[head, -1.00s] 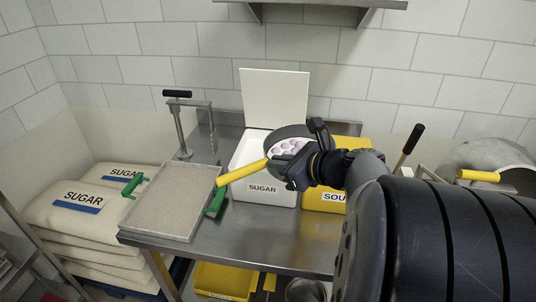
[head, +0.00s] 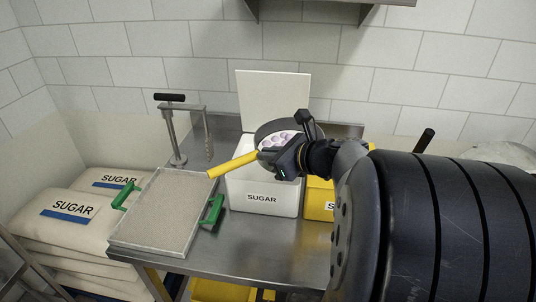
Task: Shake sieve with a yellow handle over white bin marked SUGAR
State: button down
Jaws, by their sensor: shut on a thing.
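In the head view my gripper (head: 278,158) is shut on the yellow handle (head: 232,165) of the sieve. The sieve's dark round rim (head: 268,131) sits behind the gripper, above the white bin marked SUGAR (head: 262,199). Several pale purple gummies (head: 283,137) show in the sieve. The bin's white lid (head: 273,96) stands upright behind it. The gripper and arm hide part of the sieve and the bin's opening.
A shallow tray with green handles (head: 146,248) lies left of the bin on the steel table (head: 262,247). A press with a black handle (head: 170,98) stands behind it. A yellow bin (head: 316,203) is to the right. Sugar sacks (head: 70,212) are stacked at far left.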

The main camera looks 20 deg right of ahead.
jog(key=w+f+b, duration=0.2)
jog(key=w+f, duration=0.1)
jog(key=w, duration=0.7)
jog(key=shift+a+f+b, duration=0.25)
jog(key=shift+f+b, duration=0.05)
jog(key=shift+b, duration=0.05)
dwell(0.9)
jog(key=shift+w, duration=0.15)
jog(key=shift+d, duration=0.2)
dwell(0.5)
jog(key=shift+d, duration=0.5)
jog(key=a, duration=0.3)
jog(key=shift+d, duration=0.1)
